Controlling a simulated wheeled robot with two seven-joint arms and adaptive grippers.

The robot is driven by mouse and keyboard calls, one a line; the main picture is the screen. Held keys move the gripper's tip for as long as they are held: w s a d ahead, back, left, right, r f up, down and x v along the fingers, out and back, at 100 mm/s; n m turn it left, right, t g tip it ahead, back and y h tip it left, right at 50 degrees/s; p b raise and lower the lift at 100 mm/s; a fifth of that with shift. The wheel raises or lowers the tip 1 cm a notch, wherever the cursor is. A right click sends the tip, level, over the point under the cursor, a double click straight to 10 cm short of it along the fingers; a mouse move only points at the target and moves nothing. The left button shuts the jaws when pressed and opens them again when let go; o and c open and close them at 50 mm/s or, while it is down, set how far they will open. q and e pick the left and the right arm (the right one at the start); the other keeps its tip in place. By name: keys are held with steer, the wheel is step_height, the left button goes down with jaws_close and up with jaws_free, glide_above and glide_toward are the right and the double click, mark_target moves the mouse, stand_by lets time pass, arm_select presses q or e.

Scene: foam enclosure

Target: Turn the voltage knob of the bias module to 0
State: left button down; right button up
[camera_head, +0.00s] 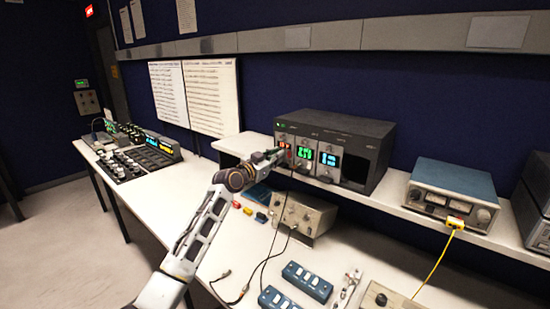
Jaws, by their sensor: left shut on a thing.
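A dark rack (345,128) stands on the raised shelf and holds several front modules with lit displays. The leftmost module (284,140) has a small red-orange display and is partly covered by my left gripper. The middle module (304,155) shows green digits and the right one (327,160) shows blue digits. My left gripper (273,156) is at the lower front of the leftmost module, shut on what appears to be its voltage knob. The knob itself is hidden by the fingers, so its setting cannot be read. My right gripper is not in view.
A blue-topped meter box (452,182) with a yellow cable stands right on the shelf. Below are a beige box (304,212), blue switch boxes (307,281) and black cables. A control console (140,150) stands far left. The bench left of my arm is clear.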

arm_select(q)
steer(key=shift+n+p, duration=0.7)
steer(key=shift+n, duration=2)
steer(key=c, duration=1.7)
jaws_free()
steer(key=shift+s+a, duration=0.1)
steer(key=v, duration=1.1)
steer(key=shift+s+a, duration=0.2)
steer(key=shift+s, duration=0.15)
steer(key=shift+r, duration=0.1)
